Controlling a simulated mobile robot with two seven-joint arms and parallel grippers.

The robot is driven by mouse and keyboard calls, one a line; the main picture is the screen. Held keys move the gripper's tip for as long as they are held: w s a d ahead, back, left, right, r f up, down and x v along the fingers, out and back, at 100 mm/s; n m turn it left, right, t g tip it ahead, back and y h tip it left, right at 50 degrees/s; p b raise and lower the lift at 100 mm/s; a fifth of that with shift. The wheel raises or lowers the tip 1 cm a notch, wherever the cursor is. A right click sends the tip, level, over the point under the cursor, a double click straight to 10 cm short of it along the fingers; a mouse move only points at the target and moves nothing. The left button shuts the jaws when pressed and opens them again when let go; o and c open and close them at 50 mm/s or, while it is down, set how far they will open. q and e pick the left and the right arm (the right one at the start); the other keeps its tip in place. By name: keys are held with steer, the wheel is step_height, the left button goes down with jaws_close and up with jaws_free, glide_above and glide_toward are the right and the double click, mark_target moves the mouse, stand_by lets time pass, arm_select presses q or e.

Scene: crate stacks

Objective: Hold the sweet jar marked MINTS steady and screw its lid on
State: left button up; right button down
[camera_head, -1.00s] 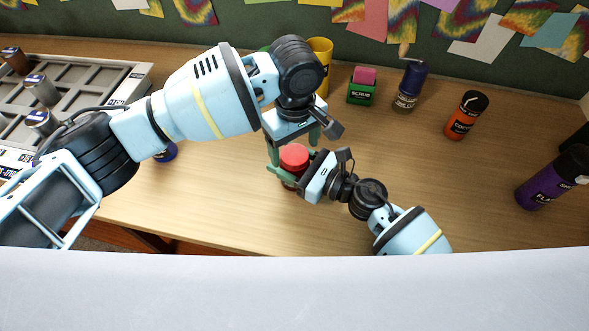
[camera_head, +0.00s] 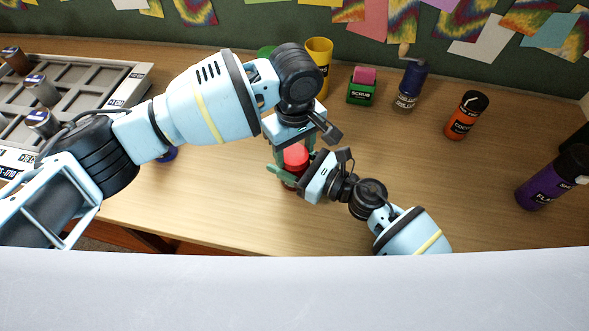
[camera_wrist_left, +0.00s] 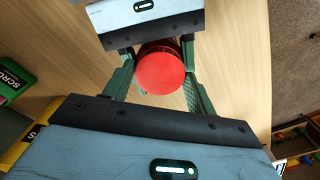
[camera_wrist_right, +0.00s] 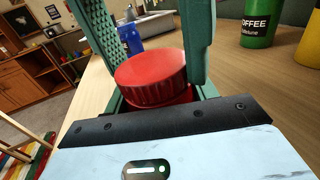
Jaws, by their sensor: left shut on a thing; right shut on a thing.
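The sweet jar (camera_head: 289,185) stands upright near the front edge of the table, mostly hidden by my grippers. Its MINTS label does not show. The round red lid (camera_head: 296,154) sits on top of it, ribbed at the side in the right wrist view (camera_wrist_right: 150,75) and seen from above in the left wrist view (camera_wrist_left: 161,70). My left gripper (camera_head: 294,152) reaches down from above, its green fingers shut on the lid from both sides. My right gripper (camera_head: 290,174) comes in from the right, lower down, shut around the jar below the lid. How far the lid is threaded cannot be told.
A yellow container (camera_head: 319,58), a green SCRUB box (camera_head: 361,92), a blue bottle (camera_head: 410,88), an orange bottle (camera_head: 465,117) and a purple bottle (camera_head: 545,185) stand behind and to the right. A grey compartment tray (camera_head: 135,85) is at left.

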arm_select(q)
steer(key=o, duration=1.2)
steer(key=shift+c, duration=0.2)
steer(key=shift+r, duration=0.1)
step_height(320, 180, up, 12)
arm_select(e)
steer(key=shift+c, duration=2)
jaws_free()
steer(key=shift+d, duration=0.1)
steer(key=b+v, duration=0.1)
steer(key=v, duration=0.6)
steer(key=shift+f, duration=0.15)
arm_select(q)
steer(key=shift+f, duration=1.4)
arm_select(e)
steer(key=shift+s+d, duration=0.25)
